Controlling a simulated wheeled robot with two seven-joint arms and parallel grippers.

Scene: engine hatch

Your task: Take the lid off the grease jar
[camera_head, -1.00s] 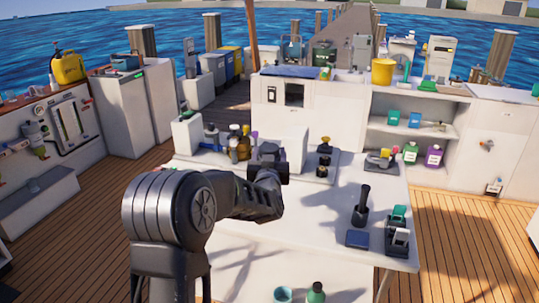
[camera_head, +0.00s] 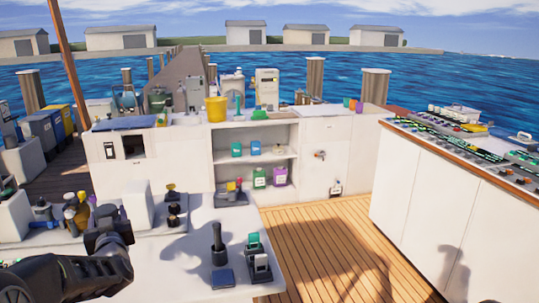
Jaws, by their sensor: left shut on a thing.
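My left gripper (camera_head: 108,232) is at the lower left, over the white table (camera_head: 180,265). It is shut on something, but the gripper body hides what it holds. I cannot clearly pick out the grease jar or its lid in this view. Amber and dark bottles (camera_head: 75,213) stand at the table's far left, just behind and left of the gripper. A small black and yellow item (camera_head: 171,193) stands to the right of the gripper. My right gripper is not in view.
A black upright tool (camera_head: 218,243), a blue flat box (camera_head: 223,279) and a black holder with a green item (camera_head: 257,258) occupy the table's right part. Behind stand shelves (camera_head: 265,159) with bottles. Wooden deck (camera_head: 325,245) is free at right; a console (camera_head: 440,190) stands beyond.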

